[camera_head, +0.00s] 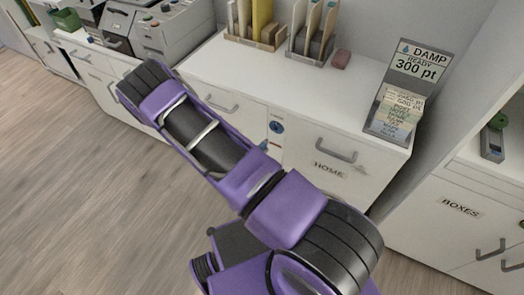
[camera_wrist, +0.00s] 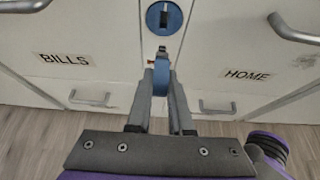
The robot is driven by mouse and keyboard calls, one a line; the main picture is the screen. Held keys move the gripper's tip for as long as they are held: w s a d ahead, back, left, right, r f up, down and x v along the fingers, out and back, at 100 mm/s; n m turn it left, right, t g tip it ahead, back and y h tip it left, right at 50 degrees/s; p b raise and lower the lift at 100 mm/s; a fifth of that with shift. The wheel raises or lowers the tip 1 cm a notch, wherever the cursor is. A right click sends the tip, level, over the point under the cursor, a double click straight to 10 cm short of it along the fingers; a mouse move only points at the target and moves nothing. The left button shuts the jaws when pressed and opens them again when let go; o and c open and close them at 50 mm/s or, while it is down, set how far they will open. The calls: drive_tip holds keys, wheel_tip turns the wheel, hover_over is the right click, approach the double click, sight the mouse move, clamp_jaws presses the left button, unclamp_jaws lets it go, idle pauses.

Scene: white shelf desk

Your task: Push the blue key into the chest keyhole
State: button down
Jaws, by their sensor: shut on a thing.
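The chest keyhole (camera_wrist: 164,19) is a blue round plate with a dark slot, on the white front between the BILLS and HOME labels. It also shows in the head view (camera_head: 277,127). My gripper (camera_wrist: 161,80) is shut on the blue key (camera_wrist: 160,84), which sits between the fingertips. The key's narrow end points up the picture toward the keyhole, just below the plate, with a small gap showing in the wrist view. In the head view my arm hides the gripper and most of the key.
Drawer handles stick out on both sides, one at the upper right (camera_wrist: 296,29) and one at the lower left (camera_wrist: 92,98). The floor at left is clear.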

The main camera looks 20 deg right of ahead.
sight(265, 141)
idle(0.3)
drive_tip(key=shift+w+d+b, duration=0.3)
drive_tip(key=shift+w+d, duration=0.6)
drive_tip(key=shift+d, duration=0.25)
drive_tip(key=shift+w+d+b, duration=0.25)
drive_tip(key=shift+w+d, duration=0.6)
drive_tip(key=shift+d, duration=0.3)
drive_tip(key=shift+w+d+b, duration=0.4)
drive_tip(key=shift+w+d, duration=0.45)
drive_tip(key=shift+d, duration=0.3)
idle(1.4)
drive_tip(key=c, duration=0.6)
unclamp_jaws()
drive_tip(key=shift+c, duration=0.2)
drive_tip(key=shift+o, duration=0.3)
drive_tip(key=o, duration=0.5)
